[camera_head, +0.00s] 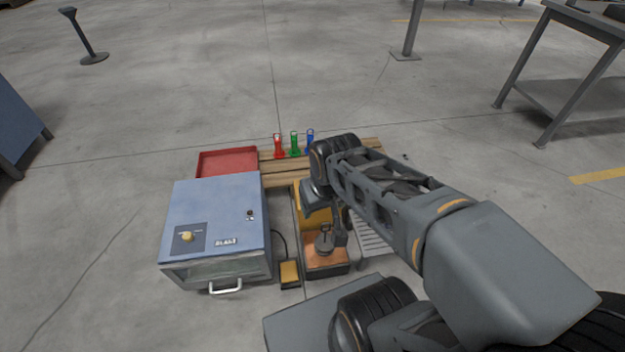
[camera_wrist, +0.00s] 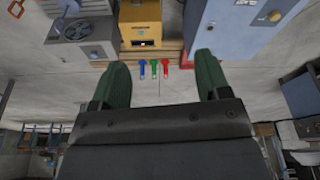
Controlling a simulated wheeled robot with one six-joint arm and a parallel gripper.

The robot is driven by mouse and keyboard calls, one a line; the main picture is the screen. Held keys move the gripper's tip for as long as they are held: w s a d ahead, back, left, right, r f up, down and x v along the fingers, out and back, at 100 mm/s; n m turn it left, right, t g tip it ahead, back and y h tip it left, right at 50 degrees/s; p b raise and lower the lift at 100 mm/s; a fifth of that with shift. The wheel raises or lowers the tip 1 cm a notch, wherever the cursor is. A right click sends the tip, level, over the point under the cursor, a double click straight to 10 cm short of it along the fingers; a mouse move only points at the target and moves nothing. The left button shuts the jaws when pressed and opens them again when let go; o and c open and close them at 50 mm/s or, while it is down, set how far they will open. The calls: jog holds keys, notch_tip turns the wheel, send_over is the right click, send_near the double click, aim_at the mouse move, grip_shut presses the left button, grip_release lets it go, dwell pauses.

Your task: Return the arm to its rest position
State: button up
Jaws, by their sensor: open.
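My arm (camera_head: 400,205) reaches from the lower right over the equipment on the floor, its wrist end above the yellow machine. My gripper (camera_wrist: 163,66) shows in the wrist view with two dark green fingers spread apart and nothing between them. In the head view its fingers are hard to make out.
A blue-grey cabinet (camera_head: 213,212) with a yellow knob and front handle stands left of the arm. A red tray (camera_head: 228,162) lies behind it. The yellow machine (camera_head: 303,205) is partly hidden by my wrist. A grey table (camera_head: 585,85) stands far right. Open floor lies beyond the planks.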

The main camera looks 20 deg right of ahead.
jog(key=w+p+v, duration=0.2)
jog(key=p+v, duration=0.8)
jog(key=w+r+p+v, duration=0.1)
jog(key=w+p+v, duration=0.2)
jog(key=p+v, duration=0.7)
jog(key=w+r+p+v, duration=0.1)
jog(key=w+p+v, duration=0.1)
jog(key=p+v, duration=0.9)
jog(key=shift+a+r+t, duration=0.15)
jog(key=shift+r+t, duration=0.25)
jog(key=shift+r, duration=0.05)
jog(key=shift+w, duration=0.1)
